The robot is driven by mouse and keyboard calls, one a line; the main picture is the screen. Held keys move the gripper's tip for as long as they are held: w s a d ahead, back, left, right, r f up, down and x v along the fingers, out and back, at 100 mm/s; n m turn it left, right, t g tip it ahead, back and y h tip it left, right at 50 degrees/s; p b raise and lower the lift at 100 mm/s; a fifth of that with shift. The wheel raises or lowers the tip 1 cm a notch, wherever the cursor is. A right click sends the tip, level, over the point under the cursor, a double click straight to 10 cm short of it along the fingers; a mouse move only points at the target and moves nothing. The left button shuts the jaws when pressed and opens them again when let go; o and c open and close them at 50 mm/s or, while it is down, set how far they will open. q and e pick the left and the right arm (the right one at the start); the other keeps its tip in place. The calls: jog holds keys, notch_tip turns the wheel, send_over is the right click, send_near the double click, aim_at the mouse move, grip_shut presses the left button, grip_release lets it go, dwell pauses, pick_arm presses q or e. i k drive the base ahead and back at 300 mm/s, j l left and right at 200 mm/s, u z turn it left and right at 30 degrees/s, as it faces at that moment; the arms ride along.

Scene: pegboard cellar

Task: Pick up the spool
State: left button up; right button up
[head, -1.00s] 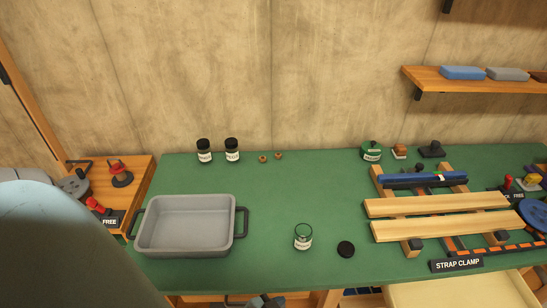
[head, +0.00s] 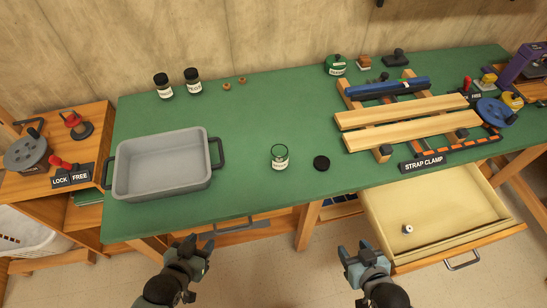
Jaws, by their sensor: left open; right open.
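A small white cylinder with a dark centre, which looks like the spool (head: 407,229), is inside the open drawer (head: 385,222) below the right part of the bench. It is small in view and fine detail is hard to tell. My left gripper (head: 190,247) is open and empty, in front of the bench's lower edge, well left of the spool. My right gripper (head: 357,252) is open and empty, left of the drawer and apart from the spool.
The green bench (head: 240,190) holds a grey tray (head: 161,196), an open jar (head: 279,158), a black lid (head: 321,163) and a strap clamp rack (head: 400,129) with wooden boards. A wooden side stand (head: 30,190) is at left. Bench space between tray and jar is clear.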

aim_at(409, 228)
jog(key=l+u, duration=0.2)
jog(key=u, duration=0.25)
jog(key=l+u, duration=0.15)
jog(key=u, duration=0.35)
jog(key=k+l+u, duration=0.25)
jog(key=l, duration=0.2)
jog(key=k+l+u, duration=0.3)
jog(key=k+l, duration=0.75)
jog(key=l+u, duration=0.05)
jog(key=l, duration=0.1)
